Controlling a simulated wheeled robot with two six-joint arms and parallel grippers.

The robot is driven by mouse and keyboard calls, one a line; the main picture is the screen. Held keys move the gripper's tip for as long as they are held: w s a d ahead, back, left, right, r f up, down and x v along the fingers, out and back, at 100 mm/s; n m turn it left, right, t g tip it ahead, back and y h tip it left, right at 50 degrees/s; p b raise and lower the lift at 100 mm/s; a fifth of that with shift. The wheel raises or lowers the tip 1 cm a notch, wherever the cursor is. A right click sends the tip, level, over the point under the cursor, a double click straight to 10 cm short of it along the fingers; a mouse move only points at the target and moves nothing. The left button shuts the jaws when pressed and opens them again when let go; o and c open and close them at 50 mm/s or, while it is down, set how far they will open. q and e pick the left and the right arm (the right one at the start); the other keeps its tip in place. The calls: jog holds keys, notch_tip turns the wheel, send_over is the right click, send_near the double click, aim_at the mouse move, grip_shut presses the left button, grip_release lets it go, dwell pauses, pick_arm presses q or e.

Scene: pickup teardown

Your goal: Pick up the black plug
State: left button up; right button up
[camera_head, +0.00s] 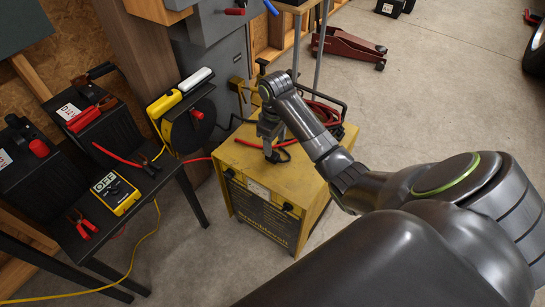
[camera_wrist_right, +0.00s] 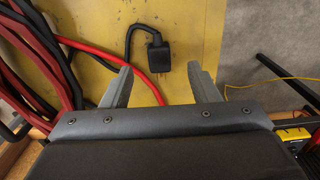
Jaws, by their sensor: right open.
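The black plug (camera_wrist_right: 159,56) lies on the yellow top of the welder box, with its short black cord looping up and left in the right wrist view. My right gripper (camera_wrist_right: 158,88) is open, with its two grey fingers apart and nothing between the tips. My left gripper is not in view.
Red and black cables (camera_wrist_right: 45,65) are heaped on the box left of the gripper in the wrist view; one red cable passes near the left finger. A black table (camera_head: 150,185) with batteries and a yellow meter (camera_head: 115,193) stands left. Concrete floor lies open to the right.

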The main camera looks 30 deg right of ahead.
aim_at(274, 154)
jog(key=shift+w+f+b, duration=0.2)
jog(key=shift+f+b, duration=0.45)
jog(key=shift+f, duration=1.6)
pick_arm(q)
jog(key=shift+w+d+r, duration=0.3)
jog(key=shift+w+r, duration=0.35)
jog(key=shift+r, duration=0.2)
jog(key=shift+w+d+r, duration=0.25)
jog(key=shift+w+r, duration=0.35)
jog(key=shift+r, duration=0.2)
pick_arm(e)
jog(key=shift+f, duration=0.7)
jog(key=shift+c, duration=0.4)
jog(key=c, duration=1)
jog(key=shift+r, duration=0.15)
